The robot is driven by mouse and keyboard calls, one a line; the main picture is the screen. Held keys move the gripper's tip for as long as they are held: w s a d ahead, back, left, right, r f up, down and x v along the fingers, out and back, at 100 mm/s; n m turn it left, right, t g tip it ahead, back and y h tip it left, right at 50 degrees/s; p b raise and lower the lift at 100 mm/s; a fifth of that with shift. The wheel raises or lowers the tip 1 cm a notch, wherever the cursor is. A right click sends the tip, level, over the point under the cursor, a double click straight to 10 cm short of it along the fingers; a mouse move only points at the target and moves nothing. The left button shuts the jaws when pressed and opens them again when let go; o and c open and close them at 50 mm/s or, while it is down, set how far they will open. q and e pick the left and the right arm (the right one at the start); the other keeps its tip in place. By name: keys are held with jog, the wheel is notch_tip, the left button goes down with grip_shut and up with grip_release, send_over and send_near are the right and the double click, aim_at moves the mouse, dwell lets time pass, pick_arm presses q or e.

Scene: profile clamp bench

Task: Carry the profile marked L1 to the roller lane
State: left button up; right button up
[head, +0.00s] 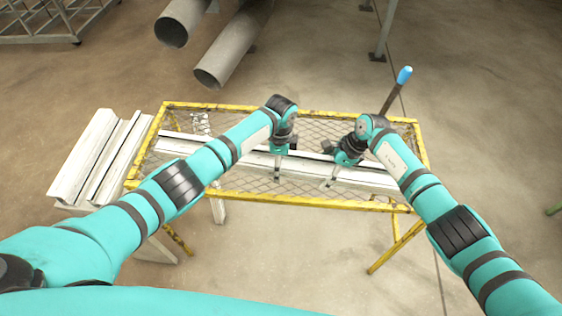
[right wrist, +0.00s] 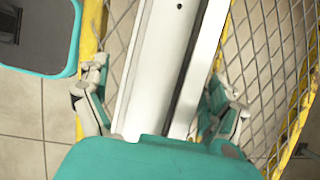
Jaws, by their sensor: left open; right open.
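A long pale profile (head: 308,167) lies lengthwise across the yellow-framed mesh bench (head: 290,199). No L1 mark is readable on it. My left gripper (head: 278,170) points down at the middle of the profile, open; whether its fingers straddle it is unclear. My right gripper (head: 336,175) is open over the profile's right half. In the right wrist view the profile (right wrist: 160,65) runs between the spread fingers of my right gripper (right wrist: 157,107), with a gap on either side. I cannot tell which thing is the roller lane.
Pale channel-shaped lengths (head: 95,155) lie side by side on a support left of the bench. A blue-handled lever (head: 404,76) stands up at the bench's back right. Large grey pipes (head: 232,52) lie behind.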

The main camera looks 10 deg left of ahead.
pick_arm(q)
jog(key=shift+f, duration=0.3)
pick_arm(e)
jog(key=shift+a+f, duration=0.1)
jog(key=shift+f, duration=0.25)
pick_arm(q)
jog(key=shift+c, duration=0.2)
pick_arm(e)
jog(key=shift+c, duration=0.2)
pick_arm(q)
jog(key=c, duration=1.7)
pick_arm(e)
jog(key=c, duration=1.7)
pick_arm(q)
jog(key=shift+r, duration=0.1)
pick_arm(e)
jog(key=shift+r, duration=0.15)
